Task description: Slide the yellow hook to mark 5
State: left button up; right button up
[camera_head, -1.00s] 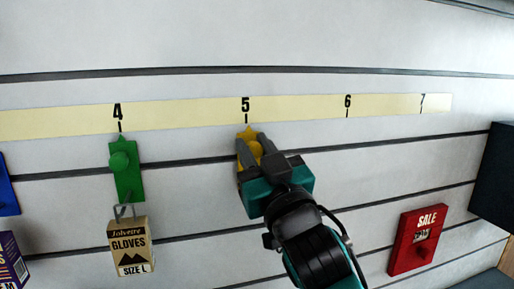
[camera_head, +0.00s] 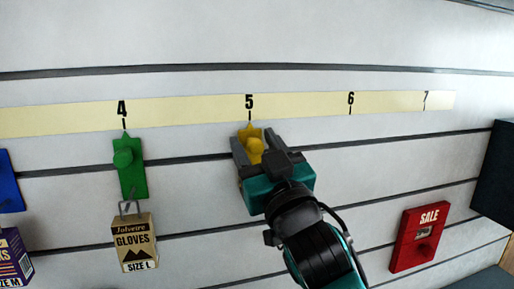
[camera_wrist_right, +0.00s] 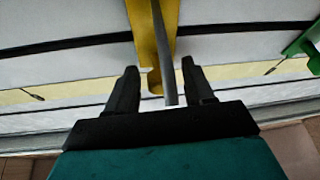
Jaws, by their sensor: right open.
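The yellow hook (camera_head: 251,134) is on the slatted wall just below the number strip, its pointed top in line with the tick under mark 5 (camera_head: 249,103). My right gripper (camera_head: 256,139) is open, with one finger on each side of the hook. In the right wrist view the yellow hook (camera_wrist_right: 144,30) and its grey prong run down between the spread fingers of the gripper (camera_wrist_right: 159,72), with gaps on both sides. The lower part of the hook is hidden by the gripper in the head view. My left gripper is not in view.
A green hook (camera_head: 130,176) below mark 4 holds a gloves package (camera_head: 135,241). A blue hook (camera_head: 9,185) and another package (camera_head: 14,258) are at the left edge. A red sale sign (camera_head: 418,237) is at lower right, a dark box (camera_head: 497,180) beyond it.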

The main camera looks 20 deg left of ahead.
jog(key=shift+s, duration=0.1)
jog(key=b+v, duration=0.1)
jog(key=v, duration=1.1)
jog(key=shift+s+d+f+b, duration=0.2)
jog(key=shift+s+d+b, duration=0.05)
jog(key=shift+d+b, duration=0.1)
